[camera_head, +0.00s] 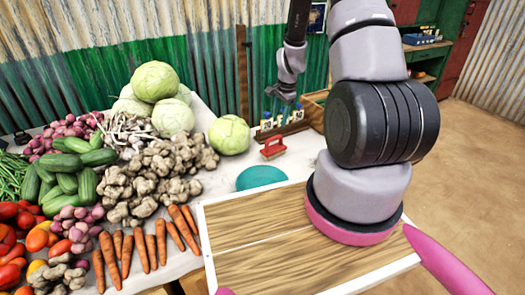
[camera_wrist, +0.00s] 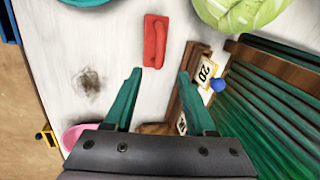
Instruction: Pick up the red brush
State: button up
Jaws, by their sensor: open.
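The red brush (camera_head: 273,147) lies on the white table behind the teal bowl, to the right of a lone cabbage. In the wrist view the red brush (camera_wrist: 155,41) lies above and between my fingertips, apart from them. My gripper (camera_wrist: 159,75) is open and empty, with its two green fingers spread. In the head view my gripper (camera_head: 282,98) hangs above the table, a little behind and above the brush. The underside of the brush is hidden.
A cabbage (camera_head: 229,135) and a teal bowl (camera_head: 262,177) stand close to the brush. A wooden rack with number cards (camera_wrist: 187,103) is beside my right finger. Vegetables fill the left of the table. Bare tabletop (camera_wrist: 110,45) lies left of the brush.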

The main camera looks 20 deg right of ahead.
aim_at(274, 139)
jog(key=x, duration=0.7)
jog(key=shift+s+a, duration=0.1)
jog(key=shift+a, duration=0.1)
jog(key=shift+x, duration=2.65)
grip_shut()
